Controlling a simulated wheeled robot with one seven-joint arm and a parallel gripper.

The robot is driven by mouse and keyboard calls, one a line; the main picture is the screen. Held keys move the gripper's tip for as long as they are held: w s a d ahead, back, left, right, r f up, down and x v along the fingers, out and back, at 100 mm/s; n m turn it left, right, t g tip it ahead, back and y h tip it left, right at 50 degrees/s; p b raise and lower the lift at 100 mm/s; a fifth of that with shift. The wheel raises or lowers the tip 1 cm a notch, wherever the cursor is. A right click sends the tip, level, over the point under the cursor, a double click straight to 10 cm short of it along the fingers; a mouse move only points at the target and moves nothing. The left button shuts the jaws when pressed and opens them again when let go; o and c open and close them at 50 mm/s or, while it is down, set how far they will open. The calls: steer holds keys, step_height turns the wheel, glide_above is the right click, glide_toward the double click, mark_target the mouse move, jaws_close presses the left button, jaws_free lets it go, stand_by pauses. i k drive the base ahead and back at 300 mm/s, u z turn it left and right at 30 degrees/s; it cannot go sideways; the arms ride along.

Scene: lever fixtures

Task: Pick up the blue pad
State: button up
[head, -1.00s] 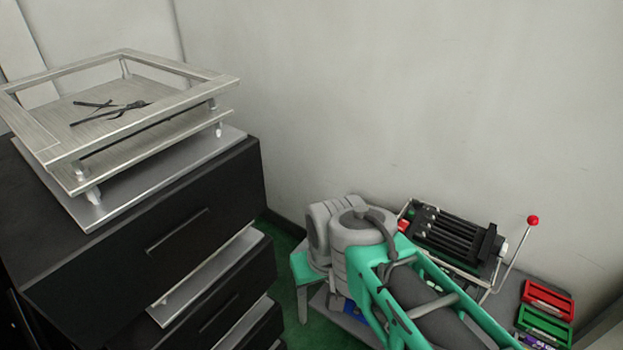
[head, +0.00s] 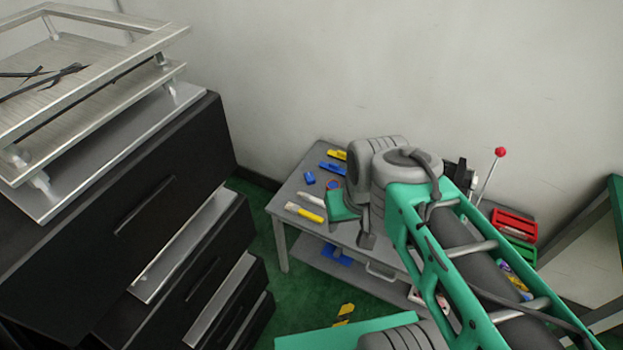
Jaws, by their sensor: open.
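Several blue items are in view, and I cannot tell for sure which is the blue pad. A small blue block (head: 309,178) lies on the grey table's left part. A flat blue piece (head: 332,168) lies behind it, and a larger flat blue piece (head: 335,254) lies on the lower shelf. My gripper (head: 366,240) shows only in part, as a grey end below my wrist, over the table's front edge and to the right of the small blue block. It is open, and nothing shows in it. My arm hides much of the tabletop.
The grey table (head: 290,190) also bears yellow and white pieces and a red-topped lever (head: 500,152). Red and green trays (head: 514,226) lie at right. A black drawer cabinet (head: 150,220) with drawers ajar stands at left. Green floor lies between.

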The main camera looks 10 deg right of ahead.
mark_target(310, 179)
steer(key=z, duration=2.75)
steer(key=k, duration=0.25)
steer(key=u, duration=2.5)
steer(key=i, duration=0.5)
steer(key=u, duration=0.1)
